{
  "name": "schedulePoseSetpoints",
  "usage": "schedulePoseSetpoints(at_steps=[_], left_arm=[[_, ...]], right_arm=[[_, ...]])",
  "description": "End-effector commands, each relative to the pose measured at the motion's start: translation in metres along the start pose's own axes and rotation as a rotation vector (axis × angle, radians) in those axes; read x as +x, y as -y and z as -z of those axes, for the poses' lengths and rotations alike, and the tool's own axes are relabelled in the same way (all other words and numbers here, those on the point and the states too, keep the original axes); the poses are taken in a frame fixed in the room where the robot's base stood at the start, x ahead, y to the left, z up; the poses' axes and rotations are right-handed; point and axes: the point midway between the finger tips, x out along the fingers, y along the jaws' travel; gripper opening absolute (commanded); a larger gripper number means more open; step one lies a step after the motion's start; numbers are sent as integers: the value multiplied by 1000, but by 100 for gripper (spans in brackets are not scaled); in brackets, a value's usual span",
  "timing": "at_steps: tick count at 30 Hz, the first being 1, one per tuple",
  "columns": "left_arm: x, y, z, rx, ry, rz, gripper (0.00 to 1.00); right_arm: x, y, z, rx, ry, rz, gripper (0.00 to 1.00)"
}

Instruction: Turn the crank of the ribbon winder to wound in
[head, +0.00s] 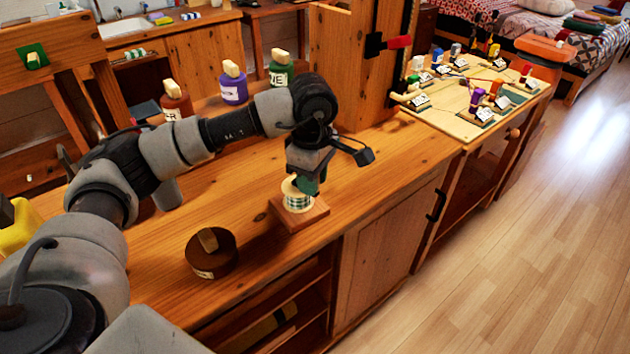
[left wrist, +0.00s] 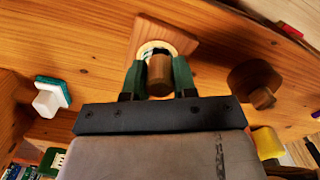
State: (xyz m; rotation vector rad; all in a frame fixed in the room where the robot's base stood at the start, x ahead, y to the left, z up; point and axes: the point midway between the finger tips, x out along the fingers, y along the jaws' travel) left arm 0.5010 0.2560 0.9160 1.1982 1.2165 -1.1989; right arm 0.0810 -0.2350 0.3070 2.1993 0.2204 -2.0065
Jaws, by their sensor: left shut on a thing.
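The ribbon winder (head: 299,204) stands on the wooden counter, a pale spool with dark bands on a square wooden base (head: 318,213). In the left wrist view its base (left wrist: 180,35) shows beyond my fingers. My left gripper (head: 306,186) points down over the top of the winder. In the left wrist view its green fingers (left wrist: 159,77) are shut on the brown wooden crank knob (left wrist: 159,70), one on each side. The crank arm and much of the spool's top are hidden by the gripper. My right gripper is not in view.
A round dark-brown lidded box (head: 212,258) stands on the counter to the left, near the front edge. Brown (head: 176,102), purple (head: 233,88) and green (head: 281,72) bottles stand behind my arm. A pale board (head: 455,122) with several labelled items lies at right.

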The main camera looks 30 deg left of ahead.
Motion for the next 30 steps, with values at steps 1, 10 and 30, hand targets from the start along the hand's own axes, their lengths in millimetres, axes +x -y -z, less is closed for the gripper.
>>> schedulePoseSetpoints(at_steps=[1, 10, 30], left_arm=[[2, 1, 1, 34, 1, -2, 3], [0, 7, 3, 211, 1, -4, 3], [-1, 10, 4, 288, 0, -2, 3]], right_arm=[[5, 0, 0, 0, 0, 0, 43], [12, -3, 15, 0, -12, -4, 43], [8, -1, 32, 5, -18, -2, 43]])
